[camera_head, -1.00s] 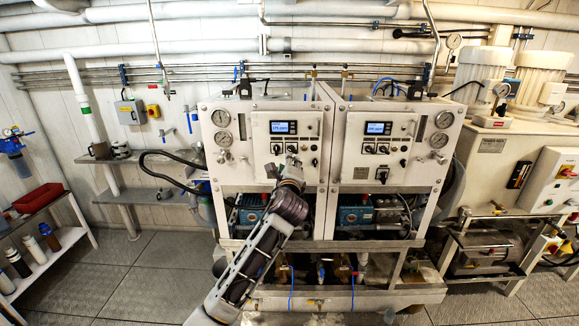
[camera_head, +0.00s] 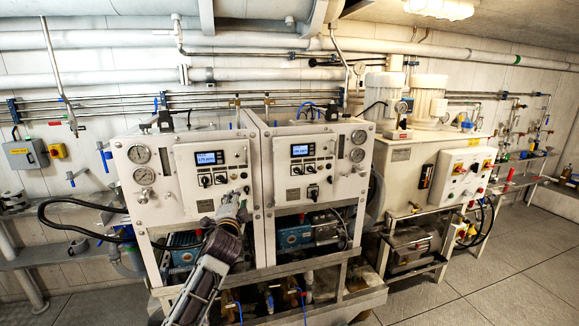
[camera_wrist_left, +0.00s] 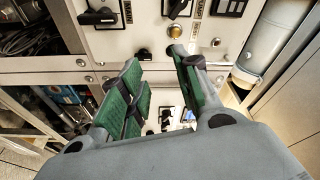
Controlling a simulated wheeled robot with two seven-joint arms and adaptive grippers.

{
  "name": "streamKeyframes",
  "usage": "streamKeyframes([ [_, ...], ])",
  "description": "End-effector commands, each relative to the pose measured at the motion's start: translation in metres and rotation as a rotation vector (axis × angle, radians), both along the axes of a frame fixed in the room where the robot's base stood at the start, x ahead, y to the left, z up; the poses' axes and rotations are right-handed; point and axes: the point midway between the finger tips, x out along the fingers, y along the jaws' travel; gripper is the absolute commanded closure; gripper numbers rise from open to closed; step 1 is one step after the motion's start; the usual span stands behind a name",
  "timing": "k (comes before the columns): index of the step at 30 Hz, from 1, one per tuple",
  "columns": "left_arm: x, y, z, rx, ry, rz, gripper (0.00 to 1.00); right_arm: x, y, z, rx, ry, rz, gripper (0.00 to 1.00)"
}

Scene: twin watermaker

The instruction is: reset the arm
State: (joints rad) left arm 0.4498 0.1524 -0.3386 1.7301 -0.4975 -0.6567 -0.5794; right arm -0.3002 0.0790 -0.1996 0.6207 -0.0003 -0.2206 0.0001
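My left arm comes up from the bottom of the head view. Its gripper (camera_head: 234,205) is in front of the lower right part of the left watermaker panel (camera_head: 185,158), near its black rotary switches (camera_head: 213,180). In the left wrist view the two green-padded fingers (camera_wrist_left: 158,88) stand apart with nothing held between them. Panel face and black knobs (camera_wrist_left: 98,17) show beyond the fingers. I cannot tell from the head view whether the fingertips touch the panel. My right gripper is not in view.
The right watermaker panel (camera_head: 304,160) stands beside the left one. A cream cabinet with a control box (camera_head: 466,172) is farther right. A black hose (camera_head: 62,205) loops at the left. Grey floor (camera_head: 495,275) is clear at the lower right.

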Motion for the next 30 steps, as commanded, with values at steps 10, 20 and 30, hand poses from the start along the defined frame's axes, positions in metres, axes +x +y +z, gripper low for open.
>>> streamKeyframes([
  [10, 0.04, 0.004, -0.122, -0.407, 0.139, -0.074, 0.68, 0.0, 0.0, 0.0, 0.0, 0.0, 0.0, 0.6],
  [20, 0.035, 0.023, -0.27, -0.691, 0.314, -0.027, 0.68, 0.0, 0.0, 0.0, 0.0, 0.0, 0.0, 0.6],
  [30, -0.015, 0.045, -0.418, -0.856, 0.485, 0.081, 0.68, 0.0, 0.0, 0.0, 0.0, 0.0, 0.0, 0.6],
])
